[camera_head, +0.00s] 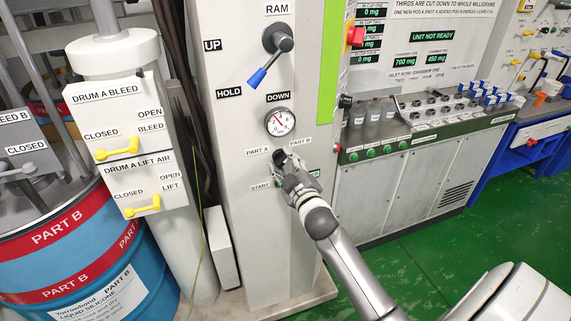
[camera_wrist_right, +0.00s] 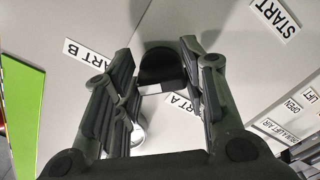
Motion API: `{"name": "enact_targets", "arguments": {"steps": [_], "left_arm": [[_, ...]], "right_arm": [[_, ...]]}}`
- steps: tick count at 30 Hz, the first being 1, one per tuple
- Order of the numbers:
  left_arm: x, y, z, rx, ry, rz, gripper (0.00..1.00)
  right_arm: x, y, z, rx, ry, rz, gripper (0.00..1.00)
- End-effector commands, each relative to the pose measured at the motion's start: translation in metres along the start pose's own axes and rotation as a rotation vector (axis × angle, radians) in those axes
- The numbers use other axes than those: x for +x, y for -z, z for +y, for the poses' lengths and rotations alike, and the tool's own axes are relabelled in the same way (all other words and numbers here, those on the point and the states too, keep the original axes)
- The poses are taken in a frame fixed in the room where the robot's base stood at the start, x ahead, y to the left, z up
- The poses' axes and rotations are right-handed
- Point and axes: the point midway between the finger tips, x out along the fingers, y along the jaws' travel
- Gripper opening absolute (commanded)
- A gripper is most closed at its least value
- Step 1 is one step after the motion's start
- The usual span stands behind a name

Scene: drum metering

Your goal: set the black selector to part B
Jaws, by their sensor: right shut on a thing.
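The black selector (camera_wrist_right: 163,66) is on the light grey column panel. In the right wrist view it sits between the two fingers of my right gripper (camera_wrist_right: 160,85), which is shut on it. A pale strip shows at the selector's lower edge there; which label it points to I cannot tell. In the head view my right gripper (camera_head: 284,165) covers most of the selector. The PART A label (camera_head: 258,151) is to its upper left and the PART B label (camera_head: 300,141) to its upper right. My left gripper is not in view.
Above the selector are a round gauge (camera_head: 280,122) and the ram lever (camera_head: 270,62) with a blue grip. A START label (camera_head: 261,186) is below left. Drum valves with yellow handles (camera_head: 118,148) stand at left. Green floor (camera_head: 420,260) is open at right.

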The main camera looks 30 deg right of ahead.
Motion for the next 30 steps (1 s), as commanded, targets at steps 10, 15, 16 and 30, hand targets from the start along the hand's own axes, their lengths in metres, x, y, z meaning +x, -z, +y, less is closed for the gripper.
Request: {"name": "enact_targets", "arguments": {"steps": [10, 15, 16, 30], "left_arm": [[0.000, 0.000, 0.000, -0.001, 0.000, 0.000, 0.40], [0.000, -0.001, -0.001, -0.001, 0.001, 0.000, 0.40], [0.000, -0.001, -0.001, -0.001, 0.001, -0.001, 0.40], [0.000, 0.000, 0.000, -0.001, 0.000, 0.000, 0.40]], "right_arm": [[0.000, -0.001, -0.001, 0.002, 0.002, -0.002, 0.61], [0.000, 0.000, -0.001, 0.001, 0.001, -0.001, 0.61], [0.000, 0.000, -0.001, 0.001, 0.001, -0.001, 0.61], [-0.062, -0.002, -0.002, 0.002, 0.003, -0.003, 0.61]]}}
